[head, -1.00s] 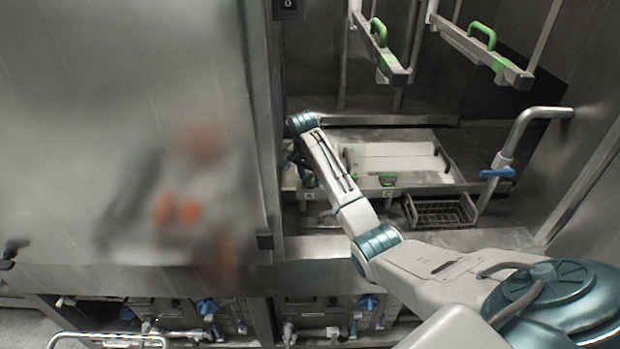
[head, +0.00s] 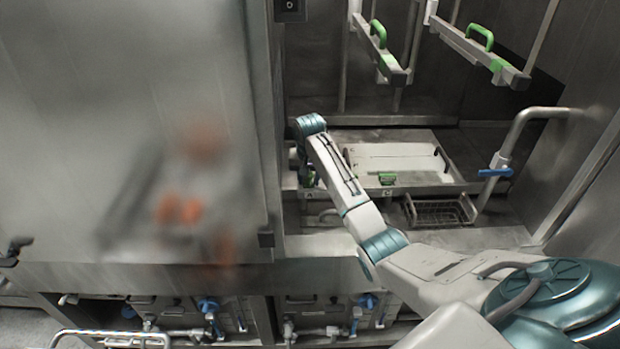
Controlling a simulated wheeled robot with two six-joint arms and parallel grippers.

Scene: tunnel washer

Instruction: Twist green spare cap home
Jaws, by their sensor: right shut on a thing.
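My right gripper (head: 306,176) is at the left end of the tray front, over a port marked with a letter like A. It is small and partly hidden by my wrist. It is shut on what looks like a green cap (head: 310,181), of which only a sliver shows. I cannot tell how far the cap sits on its port. My left gripper is not in view.
A white-floored tray (head: 455,172) lies behind the ledge, with a wire basket (head: 440,211) in front. A pipe with a blue valve handle (head: 495,172) stands right. Green-handled bars (head: 480,38) hang above. A large steel panel (head: 120,120) closes off the left.

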